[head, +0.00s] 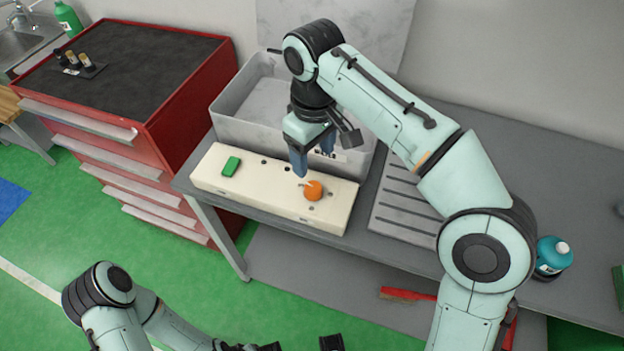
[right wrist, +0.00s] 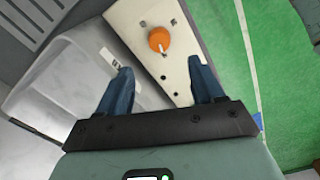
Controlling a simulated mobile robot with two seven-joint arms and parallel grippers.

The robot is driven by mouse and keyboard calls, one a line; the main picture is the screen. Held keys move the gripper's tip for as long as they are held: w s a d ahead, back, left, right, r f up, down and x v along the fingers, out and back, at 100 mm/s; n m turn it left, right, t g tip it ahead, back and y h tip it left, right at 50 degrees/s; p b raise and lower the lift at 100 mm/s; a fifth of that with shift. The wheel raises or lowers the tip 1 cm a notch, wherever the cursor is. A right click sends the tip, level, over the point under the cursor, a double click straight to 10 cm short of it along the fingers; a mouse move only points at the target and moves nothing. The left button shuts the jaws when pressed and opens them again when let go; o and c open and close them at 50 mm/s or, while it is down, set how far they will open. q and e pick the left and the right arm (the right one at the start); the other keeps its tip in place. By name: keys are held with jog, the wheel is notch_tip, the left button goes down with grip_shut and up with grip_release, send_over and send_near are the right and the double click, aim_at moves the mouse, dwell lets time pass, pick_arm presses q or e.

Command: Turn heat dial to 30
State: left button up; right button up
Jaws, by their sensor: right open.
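The orange heat dial (head: 313,190) sits near the right end of a long cream control panel (head: 270,196) on the grey bench. A pale pointer mark shows at the dial's upper left in the head view; scale numbers are too small to read. My right gripper (head: 313,164) is open and empty above the panel, behind the dial. In the right wrist view the dial (right wrist: 159,39) lies beyond and between the blue fingertips (right wrist: 160,66), apart from them. My left arm is low at the left; its gripper (head: 290,347) is mostly cut off by the bottom edge.
A grey bin (head: 238,128) stands right behind the panel. A slatted grey tray (head: 400,218) lies to the right, and a teal bottle (head: 552,258) farther right. A red drawer cabinet (head: 150,125) stands left.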

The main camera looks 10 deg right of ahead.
aim_at(313, 187)
notch_tip(313, 187, down, 10)
jog(key=b, duration=0.3)
jog(key=shift+w+f, duration=0.1)
jog(key=shift+f, duration=0.1)
jog(key=c, duration=1.1)
jog(key=shift+o, duration=0.2)
